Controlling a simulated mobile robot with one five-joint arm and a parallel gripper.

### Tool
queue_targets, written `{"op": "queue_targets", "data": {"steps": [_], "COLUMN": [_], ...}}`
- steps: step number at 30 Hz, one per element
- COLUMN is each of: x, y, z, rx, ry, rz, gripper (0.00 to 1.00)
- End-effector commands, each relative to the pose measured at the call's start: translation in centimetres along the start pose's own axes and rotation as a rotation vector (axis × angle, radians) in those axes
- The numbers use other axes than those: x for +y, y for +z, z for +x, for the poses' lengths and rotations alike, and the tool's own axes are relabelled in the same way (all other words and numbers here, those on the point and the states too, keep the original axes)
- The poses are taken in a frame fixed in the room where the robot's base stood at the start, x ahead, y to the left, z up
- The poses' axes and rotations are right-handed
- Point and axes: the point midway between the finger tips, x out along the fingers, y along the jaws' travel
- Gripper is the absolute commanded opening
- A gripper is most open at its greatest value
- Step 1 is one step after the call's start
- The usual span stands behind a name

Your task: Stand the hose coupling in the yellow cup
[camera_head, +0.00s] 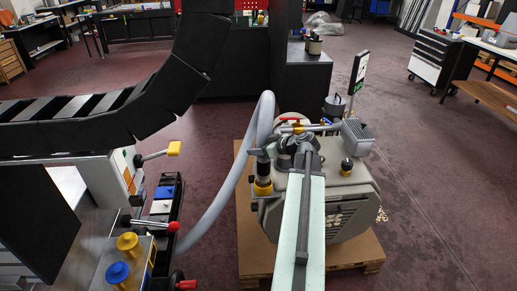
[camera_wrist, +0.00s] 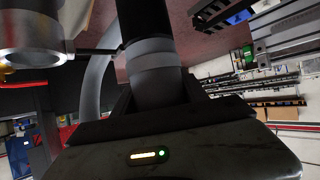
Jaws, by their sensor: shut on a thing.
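The hose coupling (camera_head: 262,168) is a dark upright cylinder with a pale band, at the end of the thick grey hose (camera_head: 228,195). The yellow cup (camera_head: 263,188) shows as a yellow ring directly below it, at the pump's left side. I cannot tell whether the coupling's lower end is inside the cup or just above it. My gripper (camera_head: 268,150) reaches in from the right and is shut on the coupling. In the wrist view the black and grey coupling (camera_wrist: 153,62) stands between the jaws. The cup cannot be made out there.
The grey pump (camera_head: 345,205) stands on a wooden pallet (camera_head: 252,245), with a red-handled valve (camera_head: 288,119) close to my gripper. At left is a bench with a yellow knob (camera_head: 127,241) and a blue knob (camera_head: 117,272).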

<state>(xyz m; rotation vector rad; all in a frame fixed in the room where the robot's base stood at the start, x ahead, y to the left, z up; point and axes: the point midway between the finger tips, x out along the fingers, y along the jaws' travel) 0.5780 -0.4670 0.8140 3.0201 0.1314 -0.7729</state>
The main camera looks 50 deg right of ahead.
Motion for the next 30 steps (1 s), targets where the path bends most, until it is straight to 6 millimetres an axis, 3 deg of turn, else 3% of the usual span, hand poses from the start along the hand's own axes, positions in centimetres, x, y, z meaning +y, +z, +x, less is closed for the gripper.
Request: {"op": "queue_targets", "data": {"steps": [30], "x": [0.00], "y": [0.55], "z": [0.29], "rx": [0.001], "ry": [0.000], "rz": [0.001], "gripper": [0.00]}}
